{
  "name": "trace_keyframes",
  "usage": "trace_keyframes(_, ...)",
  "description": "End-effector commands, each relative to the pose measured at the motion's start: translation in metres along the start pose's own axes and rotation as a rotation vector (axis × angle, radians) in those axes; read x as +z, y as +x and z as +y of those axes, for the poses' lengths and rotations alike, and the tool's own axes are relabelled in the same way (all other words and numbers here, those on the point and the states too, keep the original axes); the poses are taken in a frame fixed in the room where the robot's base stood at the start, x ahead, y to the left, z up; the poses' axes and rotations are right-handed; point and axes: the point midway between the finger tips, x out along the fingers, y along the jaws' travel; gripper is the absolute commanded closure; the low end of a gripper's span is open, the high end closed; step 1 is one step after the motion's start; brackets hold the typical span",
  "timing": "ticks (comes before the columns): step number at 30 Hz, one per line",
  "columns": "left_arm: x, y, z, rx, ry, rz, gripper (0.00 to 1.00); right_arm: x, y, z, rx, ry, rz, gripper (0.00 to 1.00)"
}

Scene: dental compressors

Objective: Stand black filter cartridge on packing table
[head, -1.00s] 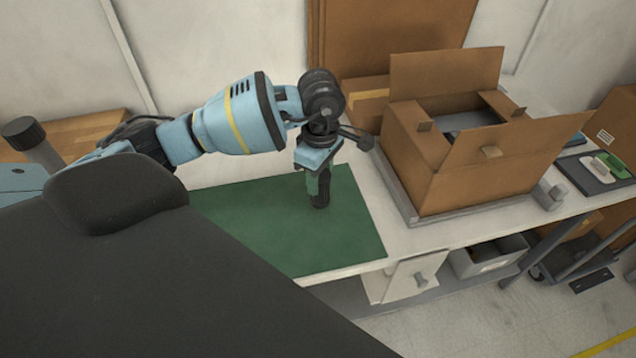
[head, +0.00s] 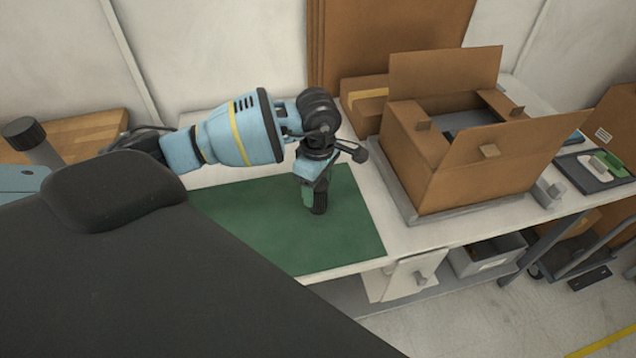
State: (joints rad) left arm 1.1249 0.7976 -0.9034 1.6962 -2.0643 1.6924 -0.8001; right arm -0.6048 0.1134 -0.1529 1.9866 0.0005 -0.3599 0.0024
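The black filter cartridge (head: 320,204) is a short dark cylinder. It is upright over the green mat (head: 260,232) on the packing table (head: 420,236), close to the mat's right part. My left gripper (head: 313,194) points down from above with its fingers at the cartridge and appears shut on it. The fingers and wrist hide the cartridge's upper part. I cannot tell whether its lower end touches the mat. My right gripper is not in view.
An open cardboard box (head: 470,160) stands on a grey base right of the mat. A dark tray (head: 597,172) with green and white items lies farther right. A grey bin (head: 488,256) sits below the table. The mat's left and front are clear.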

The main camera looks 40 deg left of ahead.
Motion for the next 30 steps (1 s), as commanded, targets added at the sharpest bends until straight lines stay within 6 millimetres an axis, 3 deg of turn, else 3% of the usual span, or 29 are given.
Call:
trace_keyframes(5,0.000,-0.001,0.000,0.000,0.000,0.000,0.38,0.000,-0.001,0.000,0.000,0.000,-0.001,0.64)
trace_keyframes(10,0.000,-0.014,0.001,0.003,0.000,-0.001,0.38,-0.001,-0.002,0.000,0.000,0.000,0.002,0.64)
trace_keyframes(22,0.000,-0.090,0.001,0.005,-0.001,0.000,0.38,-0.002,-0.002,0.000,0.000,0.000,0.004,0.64)
trace_keyframes(30,0.000,-0.120,0.000,0.001,0.000,-0.001,0.38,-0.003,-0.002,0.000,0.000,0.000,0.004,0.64)
